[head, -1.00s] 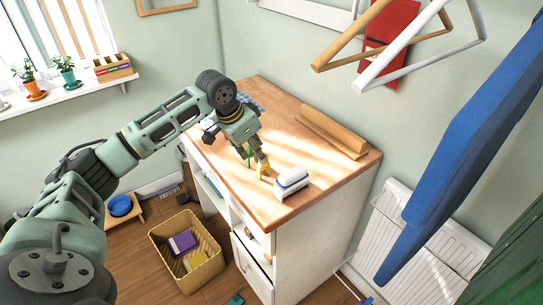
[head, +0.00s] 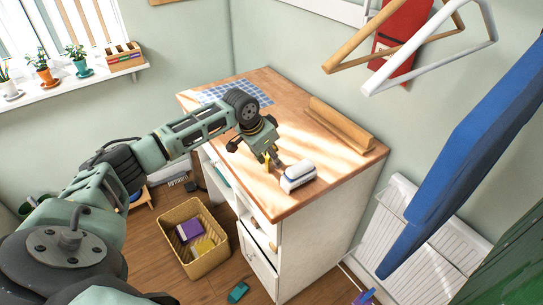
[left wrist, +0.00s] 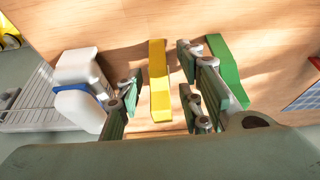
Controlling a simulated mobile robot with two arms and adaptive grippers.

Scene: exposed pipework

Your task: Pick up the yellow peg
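The yellow peg (left wrist: 158,80) is on the wooden worktop, between the spread fingers of my left gripper (left wrist: 160,68) in the left wrist view. Gaps show on both sides of it, so the gripper is open and not closed on it. A green peg (left wrist: 228,70) is just outside the right-hand fingers. In the head view my left gripper (head: 269,160) points down at the worktop near its front edge, and the yellow peg (head: 266,157) is partly hidden by it. My right gripper is not in view.
A white and blue block-like object (head: 298,177) is on the worktop (head: 320,160) close to the gripper. A wooden rail-like piece (head: 340,125) lies along the wall side. A blue checked cloth (head: 238,92) is at the far end. A yellow basket (head: 190,215) stands on the floor.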

